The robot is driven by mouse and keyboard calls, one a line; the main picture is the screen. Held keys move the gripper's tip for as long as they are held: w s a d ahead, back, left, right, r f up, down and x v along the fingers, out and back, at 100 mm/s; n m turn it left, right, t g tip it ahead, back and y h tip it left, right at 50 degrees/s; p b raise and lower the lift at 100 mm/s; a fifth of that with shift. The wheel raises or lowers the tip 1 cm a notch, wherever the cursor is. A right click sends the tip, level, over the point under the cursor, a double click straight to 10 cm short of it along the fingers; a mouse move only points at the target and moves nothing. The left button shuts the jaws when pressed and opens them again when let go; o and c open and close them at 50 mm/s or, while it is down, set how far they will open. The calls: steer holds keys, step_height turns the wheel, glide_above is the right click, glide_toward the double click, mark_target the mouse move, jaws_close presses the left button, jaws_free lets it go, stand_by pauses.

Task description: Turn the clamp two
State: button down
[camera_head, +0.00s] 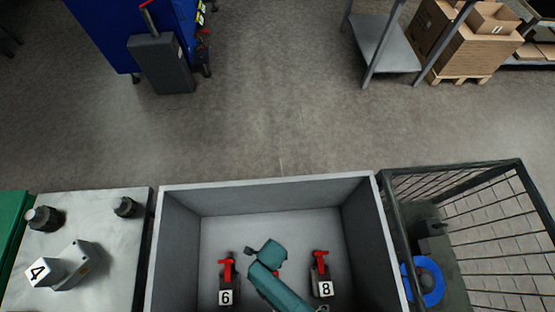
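No clamp labelled two shows in the head view. A red-handled clamp labelled 6 (226,282) stands on the left inside a grey bin (268,183). A red-handled clamp labelled 8 (321,274) stands on the right in it. Between them is a teal rounded body (278,285) with a separate-looking head at its upper end. A small patch of red shows beside it; what lies beneath is hidden. I cannot tell what the teal body is. I cannot make out my gripper in this view.
Left of the bin, a metal table (104,208) holds a block labelled 4 (53,270) and dark knobs. A wire cage (455,172) with a blue ring (429,281) is on the right. A blue cabinet (105,35) and cartons (470,45) stand beyond open floor.

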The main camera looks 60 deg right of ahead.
steer(key=shift+s+f, duration=0.1)
stand_by(0.4)
steer(key=c, duration=1.1)
jaws_free()
steer(key=shift+r, duration=0.3)
step_height(320, 180, up, 12)
steer(key=shift+f, duration=0.25)
